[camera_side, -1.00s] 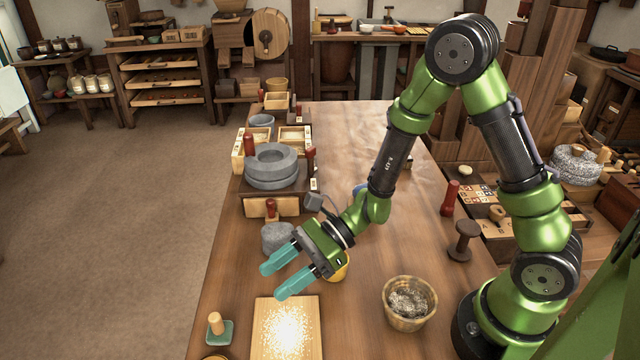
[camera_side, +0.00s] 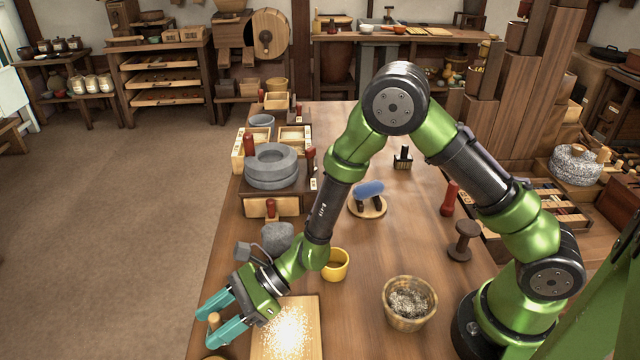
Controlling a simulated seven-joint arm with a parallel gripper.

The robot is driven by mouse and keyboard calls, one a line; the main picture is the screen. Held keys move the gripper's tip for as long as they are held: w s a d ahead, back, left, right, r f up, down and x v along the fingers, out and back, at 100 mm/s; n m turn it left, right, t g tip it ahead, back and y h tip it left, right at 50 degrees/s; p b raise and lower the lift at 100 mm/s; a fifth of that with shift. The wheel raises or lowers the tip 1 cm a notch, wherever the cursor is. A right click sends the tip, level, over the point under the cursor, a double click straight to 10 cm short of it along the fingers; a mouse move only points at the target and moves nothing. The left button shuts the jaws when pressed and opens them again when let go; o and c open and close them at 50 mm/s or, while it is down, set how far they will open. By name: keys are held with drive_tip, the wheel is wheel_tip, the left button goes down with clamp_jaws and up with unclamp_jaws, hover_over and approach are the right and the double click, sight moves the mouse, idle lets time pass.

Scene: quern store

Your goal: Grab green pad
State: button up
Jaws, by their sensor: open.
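The green pad has an upright wooden knob (camera_side: 214,319) and stands near the table's front left edge, left of a pale board. Only the knob shows clearly now; a teal finger hides most of the pad's green base. My gripper (camera_side: 206,328) has two teal fingers. It is open, reaching down to the left, with one finger on the far side of the knob and one on the near side. I cannot tell whether either finger touches the knob.
The pale board (camera_side: 288,342) with a bright pile lies just right of my gripper. A grey stone (camera_side: 277,237) and a yellow cup (camera_side: 336,264) stand behind it. A bowl (camera_side: 409,303) of grey material is further right. The table between cup and bowl is clear.

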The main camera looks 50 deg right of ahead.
clamp_jaws()
idle(0.3)
drive_tip(key=shift+r, duration=0.1)
